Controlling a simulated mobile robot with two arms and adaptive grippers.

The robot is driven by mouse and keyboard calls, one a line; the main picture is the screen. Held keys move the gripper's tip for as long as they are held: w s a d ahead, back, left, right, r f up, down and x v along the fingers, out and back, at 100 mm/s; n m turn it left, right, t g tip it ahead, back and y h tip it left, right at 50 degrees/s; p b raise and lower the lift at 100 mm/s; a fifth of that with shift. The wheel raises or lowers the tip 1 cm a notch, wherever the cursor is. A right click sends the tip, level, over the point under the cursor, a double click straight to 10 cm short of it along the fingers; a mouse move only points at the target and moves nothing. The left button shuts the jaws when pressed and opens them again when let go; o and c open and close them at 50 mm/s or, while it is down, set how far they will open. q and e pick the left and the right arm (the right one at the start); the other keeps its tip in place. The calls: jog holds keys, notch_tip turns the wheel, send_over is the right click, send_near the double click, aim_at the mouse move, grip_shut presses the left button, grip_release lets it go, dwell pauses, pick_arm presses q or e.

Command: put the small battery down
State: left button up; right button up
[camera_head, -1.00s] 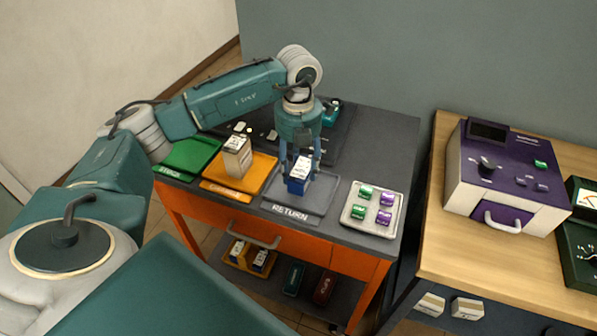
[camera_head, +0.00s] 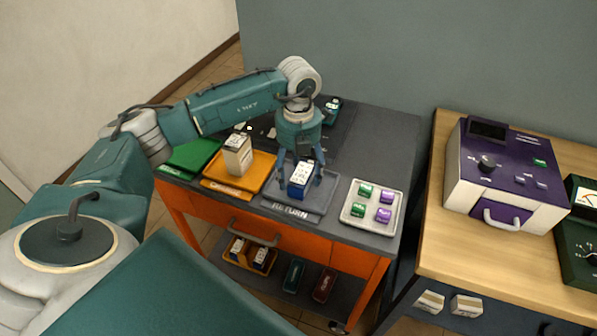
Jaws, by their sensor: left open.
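The small battery (camera_head: 299,184), blue with a white top, stands upright on the grey tray marked RETURN (camera_head: 325,194) on the cart. My left gripper (camera_head: 299,174) reaches down over it from above, with its fingers open on either side of the battery. Whether a finger touches the battery I cannot tell. My right gripper is not in view.
An orange tray (camera_head: 262,165) with a cream and white battery (camera_head: 237,156) and a green tray (camera_head: 190,157) lie to the left. A pale tray (camera_head: 352,215) with green and purple pieces lies to the right. A purple-topped machine (camera_head: 507,170) stands on the wooden bench (camera_head: 447,250).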

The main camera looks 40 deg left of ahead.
aim_at(298, 172)
pick_arm(q)
jog(key=shift+w+r, duration=0.1)
jog(key=shift+r, duration=0.3)
notch_tip(298, 172, up, 11)
jog(key=b, duration=0.2)
jog(key=shift+r+b, duration=0.2)
jog(key=shift+b, duration=0.2)
